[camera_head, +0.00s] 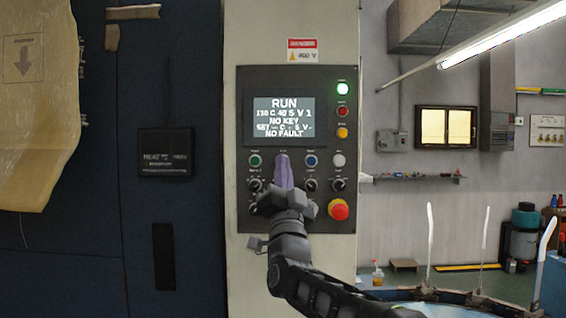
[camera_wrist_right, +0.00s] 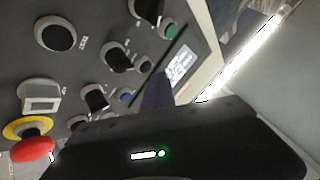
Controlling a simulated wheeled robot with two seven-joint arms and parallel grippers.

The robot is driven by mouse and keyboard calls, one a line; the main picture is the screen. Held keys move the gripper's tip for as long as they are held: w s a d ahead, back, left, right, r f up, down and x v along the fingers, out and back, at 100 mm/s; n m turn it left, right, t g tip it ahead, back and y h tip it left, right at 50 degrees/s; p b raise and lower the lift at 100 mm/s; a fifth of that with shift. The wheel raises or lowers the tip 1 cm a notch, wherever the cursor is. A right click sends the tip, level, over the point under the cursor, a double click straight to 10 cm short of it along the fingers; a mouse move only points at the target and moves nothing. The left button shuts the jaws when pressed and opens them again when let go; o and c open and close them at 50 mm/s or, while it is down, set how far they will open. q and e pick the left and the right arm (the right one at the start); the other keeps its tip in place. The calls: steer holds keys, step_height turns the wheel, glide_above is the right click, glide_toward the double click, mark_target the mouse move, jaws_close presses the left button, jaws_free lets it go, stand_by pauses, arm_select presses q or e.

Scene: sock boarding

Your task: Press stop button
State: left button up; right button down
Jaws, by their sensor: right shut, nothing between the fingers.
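The control panel (camera_head: 245,120) is a dark plate on a pale cabinet column. My right gripper (camera_head: 283,162) is shut and empty, its purple fingers pointing up at the panel's upper button row, between a green button (camera_head: 255,160) and a blue button (camera_head: 311,160). Any button behind its fingertips is hidden, and I cannot tell whether they touch the panel. The fingers also show in the right wrist view (camera_wrist_right: 156,95). A red mushroom button (camera_head: 339,210) on a yellow collar sits lower right; it also shows in the right wrist view (camera_wrist_right: 32,149). My left gripper is not in view.
The screen (camera_head: 284,118) reads RUN, NO KEY, NO FAULT. A green lamp (camera_head: 342,88) is lit above a red and an amber one. Black knobs (camera_head: 338,185) and a white button (camera_head: 338,160) surround the gripper. A dark blue cabinet stands left.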

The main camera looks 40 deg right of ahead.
steer(key=shift+w+d, duration=0.1)
steer(key=shift+w, duration=0.05)
stand_by(0.3)
steer(key=shift+w+d, duration=0.15)
steer(key=shift+w, duration=0.05)
steer(key=shift+w+d, duration=0.25)
steer(key=shift+w, duration=0.1)
stand_by(0.7)
steer(key=shift+b, duration=0.35)
steer(key=shift+s+a+b, duration=0.5)
steer(key=shift+s+b, duration=0.15)
steer(key=shift+b, duration=0.2)
